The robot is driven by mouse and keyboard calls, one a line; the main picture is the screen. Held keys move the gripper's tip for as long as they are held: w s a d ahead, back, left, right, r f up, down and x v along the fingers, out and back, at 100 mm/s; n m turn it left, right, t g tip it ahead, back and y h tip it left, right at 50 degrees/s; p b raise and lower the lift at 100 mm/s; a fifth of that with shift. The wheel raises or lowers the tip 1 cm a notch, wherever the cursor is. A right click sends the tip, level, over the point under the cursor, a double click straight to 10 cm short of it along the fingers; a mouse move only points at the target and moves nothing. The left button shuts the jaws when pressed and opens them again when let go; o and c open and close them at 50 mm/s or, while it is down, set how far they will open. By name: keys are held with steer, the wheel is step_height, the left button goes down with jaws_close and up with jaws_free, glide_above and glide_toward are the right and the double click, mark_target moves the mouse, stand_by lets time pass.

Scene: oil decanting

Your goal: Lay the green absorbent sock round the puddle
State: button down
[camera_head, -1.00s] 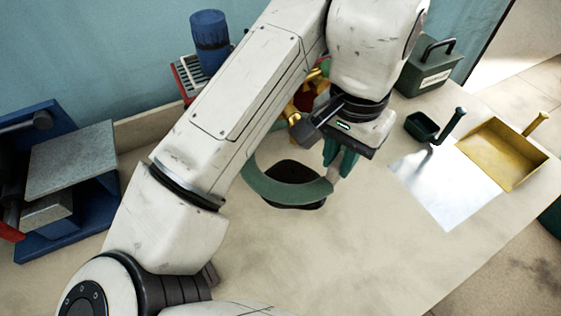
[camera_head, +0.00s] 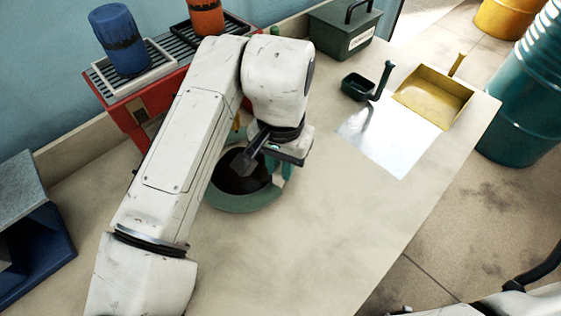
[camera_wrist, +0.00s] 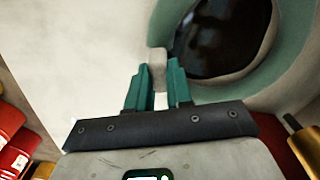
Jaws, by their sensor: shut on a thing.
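The green absorbent sock (camera_head: 238,203) lies curved along the near side of the dark puddle (camera_head: 232,180) on the bench. In the wrist view the sock (camera_wrist: 290,72) arcs around the puddle (camera_wrist: 218,35), with a pale strip of bench between them. My gripper (camera_head: 281,172) is low at the right side of the puddle. In the wrist view my gripper (camera_wrist: 161,80) has its green fingers shut on the sock's pale end. My arm hides the far and left parts of the sock in the head view, so I cannot tell whether the ring is closed.
A red stand (camera_head: 122,112) with a blue can (camera_head: 122,42) and an orange can (camera_head: 206,16) is behind. A brass tap (camera_wrist: 300,140) is close to my gripper. Right are a metal sheet (camera_head: 388,142), green scoop (camera_head: 362,88) and yellow dustpan (camera_head: 432,98). The front bench is clear.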

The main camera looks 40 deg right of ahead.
steer(key=shift+f, duration=0.15)
steer(key=c, duration=1)
jaws_free()
step_height(320, 180, up, 12)
steer(key=shift+r+p, duration=0.2)
steer(key=shift+p, duration=0.35)
